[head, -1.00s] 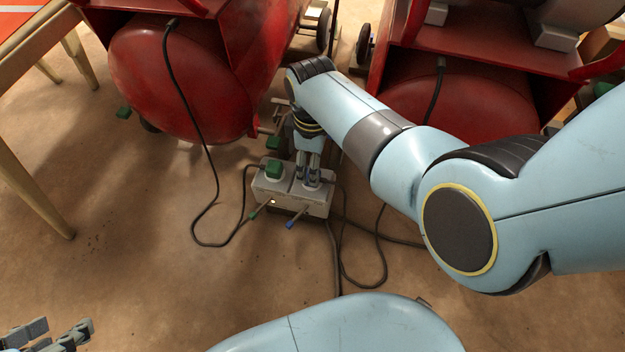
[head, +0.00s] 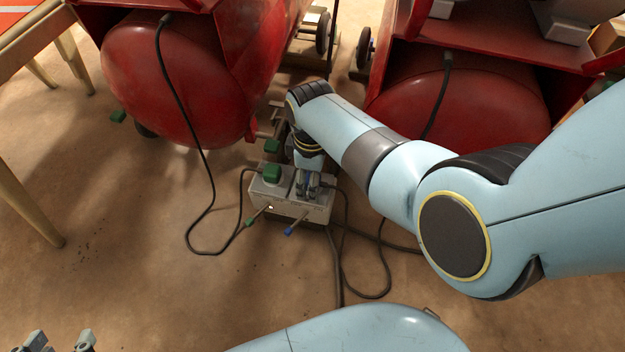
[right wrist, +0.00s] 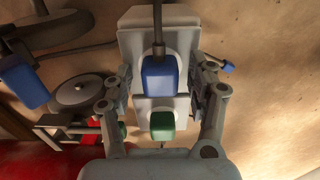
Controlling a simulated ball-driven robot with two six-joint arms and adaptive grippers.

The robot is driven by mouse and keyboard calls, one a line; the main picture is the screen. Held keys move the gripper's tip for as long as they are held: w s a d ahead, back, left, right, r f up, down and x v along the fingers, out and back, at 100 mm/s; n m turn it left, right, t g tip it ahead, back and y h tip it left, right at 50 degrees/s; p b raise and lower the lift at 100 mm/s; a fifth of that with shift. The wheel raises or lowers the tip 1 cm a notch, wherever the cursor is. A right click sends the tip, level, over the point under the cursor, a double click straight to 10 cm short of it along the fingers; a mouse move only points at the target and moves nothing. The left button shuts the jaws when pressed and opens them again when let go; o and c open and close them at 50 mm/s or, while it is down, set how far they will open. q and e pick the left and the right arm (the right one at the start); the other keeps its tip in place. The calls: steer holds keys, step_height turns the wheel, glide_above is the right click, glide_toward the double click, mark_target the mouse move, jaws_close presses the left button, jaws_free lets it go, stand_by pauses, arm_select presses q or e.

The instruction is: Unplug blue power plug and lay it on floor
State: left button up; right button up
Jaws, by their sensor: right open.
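The blue plug (right wrist: 160,77) sits in the upper socket of the grey outlet box (right wrist: 128,45), its dark cord running up in the right wrist view. My right gripper (right wrist: 160,88) is open, with one finger on each side of the blue plug; I see gaps between them. In the head view my right gripper (head: 307,186) is low over the right half of the outlet box (head: 290,207) and hides the blue plug. A green plug (head: 272,172) sits in the left socket. My left gripper (head: 60,342) is at the bottom left edge, fingertips apart and empty, partly cut off.
A green-tipped lever (head: 257,215) and a blue-tipped lever (head: 295,225) stick out of the box's front. Black cords (head: 213,195) lie around it. Red tanks (head: 165,85) stand behind on both sides. The brown floor (head: 150,270) in front and left is bare.

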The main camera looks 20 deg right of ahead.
arm_select(q)
steer(key=shift+w+r+p, duration=0.2)
steer(key=shift+r+p, duration=0.2)
steer(key=shift+r, duration=0.15)
stand_by(0.9)
arm_select(e)
jaws_close()
stand_by(0.3)
steer(key=shift+r, duration=0.1)
steer(key=shift+r+p, duration=2.7)
steer(key=shift+r, duration=0.25)
arm_select(q)
step_height(320, 180, up, 7)
steer(key=w+t, duration=0.1)
steer(key=shift+w+f, duration=0.15)
steer(key=shift+w, duration=0.25)
